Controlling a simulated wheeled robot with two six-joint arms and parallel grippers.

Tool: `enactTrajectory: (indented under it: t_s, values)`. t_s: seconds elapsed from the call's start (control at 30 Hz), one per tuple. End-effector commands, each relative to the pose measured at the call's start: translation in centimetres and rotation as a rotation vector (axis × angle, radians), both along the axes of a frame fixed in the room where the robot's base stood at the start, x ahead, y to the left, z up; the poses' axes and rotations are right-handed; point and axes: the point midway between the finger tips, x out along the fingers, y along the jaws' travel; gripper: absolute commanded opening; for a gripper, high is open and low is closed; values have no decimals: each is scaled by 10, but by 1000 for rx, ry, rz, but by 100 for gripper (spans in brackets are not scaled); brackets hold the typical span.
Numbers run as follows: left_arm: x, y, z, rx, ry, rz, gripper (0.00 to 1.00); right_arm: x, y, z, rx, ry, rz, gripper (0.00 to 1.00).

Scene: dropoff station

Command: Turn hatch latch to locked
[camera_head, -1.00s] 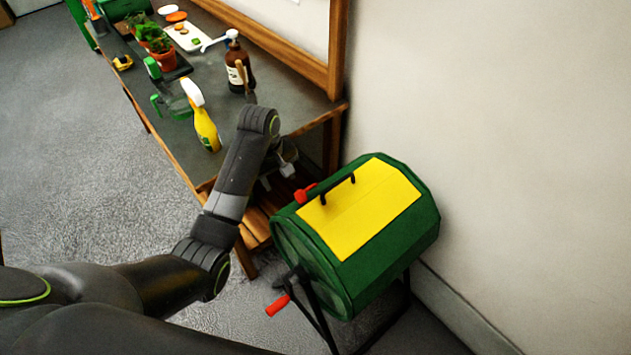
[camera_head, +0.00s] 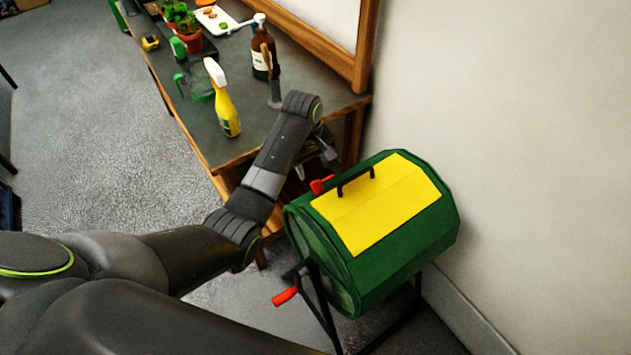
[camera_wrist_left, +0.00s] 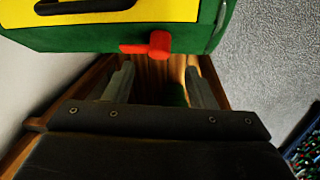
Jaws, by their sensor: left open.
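The red hatch latch (camera_head: 321,184) sits on the edge of the green drum composter (camera_head: 405,268), beside its yellow hatch (camera_head: 372,212) with a black handle (camera_head: 355,180). In the left wrist view the latch (camera_wrist_left: 158,44) has a round red knob, with its red bar pointing left along the drum's green face. My left gripper (camera_head: 328,152) is beside the drum near the latch, its fingertips partly hidden by my arm. In the left wrist view the gripper (camera_wrist_left: 160,80) is open and empty, its fingers apart just below the latch and not touching it. My right gripper is out of view.
A red crank handle (camera_head: 285,296) sticks out from the drum's near end. The wooden table (camera_head: 190,110) behind my arm holds a yellow spray bottle (camera_head: 224,105), a brown bottle (camera_head: 264,55) and plants (camera_head: 186,30). A white wall stands right of the drum.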

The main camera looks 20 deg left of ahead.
Motion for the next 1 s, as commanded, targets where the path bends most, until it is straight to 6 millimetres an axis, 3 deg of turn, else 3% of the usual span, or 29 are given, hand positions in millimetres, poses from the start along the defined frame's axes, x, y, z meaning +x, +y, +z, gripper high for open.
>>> enactTrajectory:
  t_s: [0.2, 0.4, 0.83, 1.0]
  values:
    - [2, -3, -44, 0, 4, 0, 50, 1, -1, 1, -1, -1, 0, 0]
    - [5, -5, -66, 0, 1, -1, 50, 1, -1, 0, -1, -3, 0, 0]
    - [6, -6, -73, -1, -1, -1, 50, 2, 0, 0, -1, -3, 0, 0]
    - [6, -6, -72, 0, 0, -1, 28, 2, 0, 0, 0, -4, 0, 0]
